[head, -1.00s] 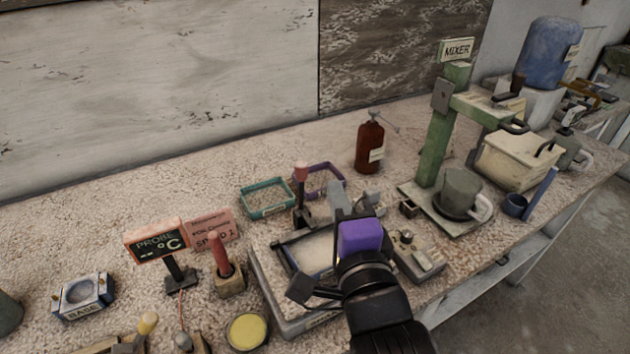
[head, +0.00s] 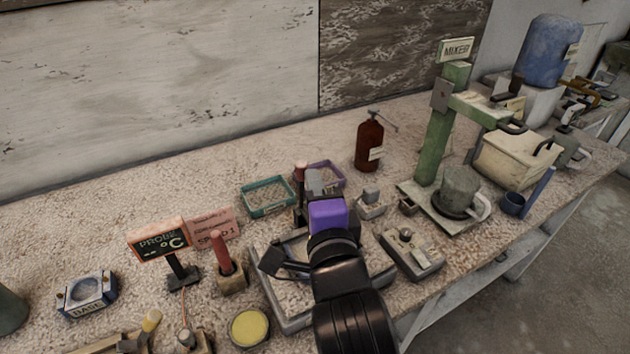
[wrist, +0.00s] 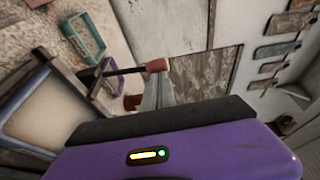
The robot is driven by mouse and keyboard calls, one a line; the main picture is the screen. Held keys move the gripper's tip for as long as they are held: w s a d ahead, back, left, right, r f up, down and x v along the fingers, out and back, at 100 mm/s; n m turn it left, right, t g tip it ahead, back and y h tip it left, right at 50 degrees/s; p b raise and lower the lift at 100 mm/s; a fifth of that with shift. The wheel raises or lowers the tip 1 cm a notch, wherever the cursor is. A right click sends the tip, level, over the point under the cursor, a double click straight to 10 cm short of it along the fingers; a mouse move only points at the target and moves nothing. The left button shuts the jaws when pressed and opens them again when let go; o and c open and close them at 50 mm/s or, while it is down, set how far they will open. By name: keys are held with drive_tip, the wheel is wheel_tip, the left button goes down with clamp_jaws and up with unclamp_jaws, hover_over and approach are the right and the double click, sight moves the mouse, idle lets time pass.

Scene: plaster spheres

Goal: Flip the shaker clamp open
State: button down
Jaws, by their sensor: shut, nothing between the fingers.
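The shaker (head: 262,262) is a low pale-grey box with a dark-framed tray on top, in the middle of the bench. Its clamp (head: 300,170) has a reddish knob on a dark lever, standing near the tray's back edge. In the wrist view the clamp's knob (wrist: 157,65) ends a dark rod, right by my fingertips. My gripper (head: 314,182), with a purple body, is shut and empty, just right of the clamp in the head view. Its grey fingers (wrist: 158,92) also show in the wrist view. I cannot tell whether they touch the knob. My arm hides part of the shaker.
A teal tray (head: 244,203) and a purple tray (head: 342,178) lie behind the clamp. A brown bottle (head: 369,145) stands farther back. A grey control box (head: 411,254) and the green mixer stand (head: 436,148) are to the right. A probe display (head: 158,241) stands left.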

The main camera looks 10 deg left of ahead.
sight(307, 165)
drive_tip(key=w+r+g+p, duration=0.1)
drive_tip(key=p, duration=0.2)
drive_tip(key=w+a+r+g+h+p, duration=0.1)
drive_tip(key=p, duration=0.2)
drive_tip(key=shift+w+a+r+n+p, duration=0.1)
drive_tip(key=shift+w+a+n+p, duration=0.05)
drive_tip(key=shift+a+n+p, duration=0.2)
drive_tip(key=w+g+p, duration=0.1)
drive_tip(key=w+a+g+p, duration=0.1)
drive_tip(key=p, duration=0.1)
drive_tip(key=shift+a+n+h+p, duration=0.1)
drive_tip(key=shift+n+h+p, duration=0.2)
drive_tip(key=shift+h, duration=0.1)
drive_tip(key=shift+g, duration=0.4)
drive_tip(key=shift+w+a+f+b, duration=0.45)
drive_tip(key=shift+w+a, duration=0.2)
drive_tip(key=shift+w, duration=0.3)
drive_tip(key=shift+w+a+f+b, duration=0.3)
drive_tip(key=shift+w+a+f, duration=0.25)
drive_tip(key=shift+w, duration=0.35)
drive_tip(key=shift+a, duration=0.1)
drive_tip(key=shift+w+r, duration=0.1)
